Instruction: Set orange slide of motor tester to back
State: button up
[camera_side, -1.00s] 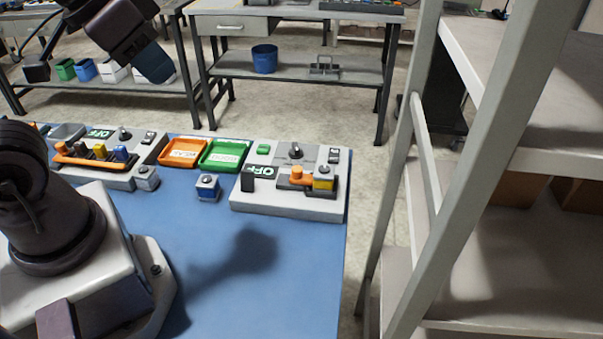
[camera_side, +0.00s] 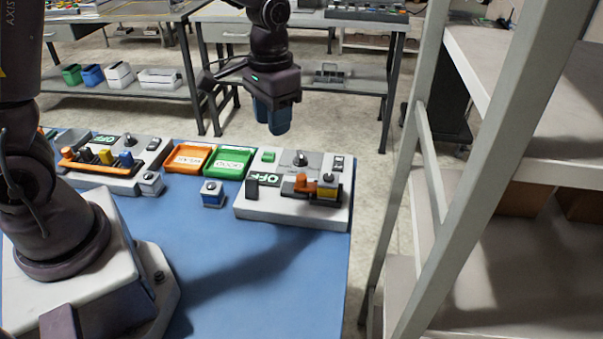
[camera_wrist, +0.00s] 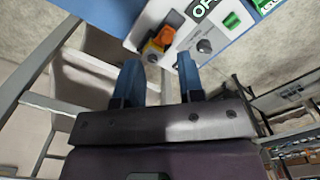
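The motor tester (camera_side: 290,213) is a light box at the right end of the blue table, with an OFF display, a knob and a green button. Its orange slide (camera_side: 302,184) stands in a dark recess beside a yellow block (camera_side: 327,191); I cannot tell exactly where along its travel it sits. In the wrist view the orange slide (camera_wrist: 165,36) shows beyond the fingertips. My gripper (camera_side: 272,128) points down, above and apart from the tester. In the wrist view my gripper (camera_wrist: 159,66) has its blue fingers spread, with nothing between them.
A similar panel (camera_side: 100,165) with several coloured sliders stands at the left. A grey rack (camera_side: 440,160) stands to the right. The front of the table is clear.

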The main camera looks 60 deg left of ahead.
aim_at(301, 177)
jog(key=w+f, duration=0.3)
jog(key=w, duration=0.3)
jog(key=f, duration=1.3)
jog(key=shift+a, duration=0.2)
jog(key=shift+c, duration=0.3)
